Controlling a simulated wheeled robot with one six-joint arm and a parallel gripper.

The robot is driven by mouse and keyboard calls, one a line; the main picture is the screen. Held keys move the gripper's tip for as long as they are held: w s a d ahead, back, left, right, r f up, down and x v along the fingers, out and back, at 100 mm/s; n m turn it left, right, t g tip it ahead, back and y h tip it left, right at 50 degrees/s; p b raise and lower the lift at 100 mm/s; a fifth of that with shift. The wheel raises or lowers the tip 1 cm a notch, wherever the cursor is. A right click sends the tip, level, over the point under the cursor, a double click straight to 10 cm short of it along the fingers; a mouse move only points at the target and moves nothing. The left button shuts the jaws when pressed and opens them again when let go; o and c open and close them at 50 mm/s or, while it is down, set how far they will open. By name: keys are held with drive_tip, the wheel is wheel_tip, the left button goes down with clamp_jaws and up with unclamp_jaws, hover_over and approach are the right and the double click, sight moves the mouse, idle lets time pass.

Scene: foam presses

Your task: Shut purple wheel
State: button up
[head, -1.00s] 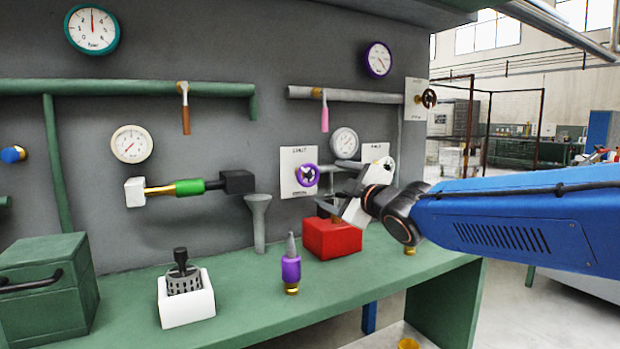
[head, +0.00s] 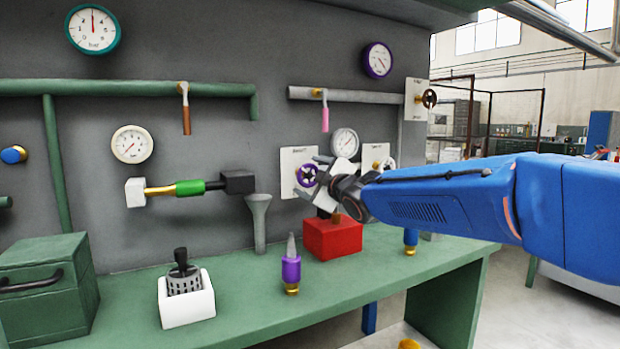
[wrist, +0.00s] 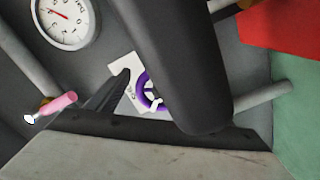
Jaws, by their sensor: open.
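The purple wheel (head: 307,175) is a small spoked handwheel on a white plate (head: 291,160) on the grey wall panel. It also shows in the wrist view (wrist: 146,88), partly hidden behind a dark finger. My gripper (head: 316,176) is close to the wheel on its right side, with its fingers open. In the wrist view the wheel appears between the two fingers, and I cannot tell whether either touches it.
A red box (head: 333,240) stands on the green bench below my gripper. A white gauge (head: 344,143) and a lever with a pink handle (head: 325,118) are above. Another white plate with a pale wheel (head: 384,163) is at right. A purple-and-grey bottle (head: 291,268) stands in front.

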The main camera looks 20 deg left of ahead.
drive_tip(key=shift+c, duration=0.3)
drive_tip(key=c, duration=1)
drive_tip(key=shift+m, duration=0.3)
drive_tip(key=m, duration=0.3)
drive_tip(key=shift+f+m, duration=0.15)
drive_tip(key=shift+m, duration=0.25)
drive_tip(key=shift+s+a+m, duration=0.1)
drive_tip(key=shift+a+m, duration=0.05)
drive_tip(key=shift+m, duration=2.05)
drive_tip(key=o, duration=1.1)
drive_tip(key=shift+c, duration=0.2)
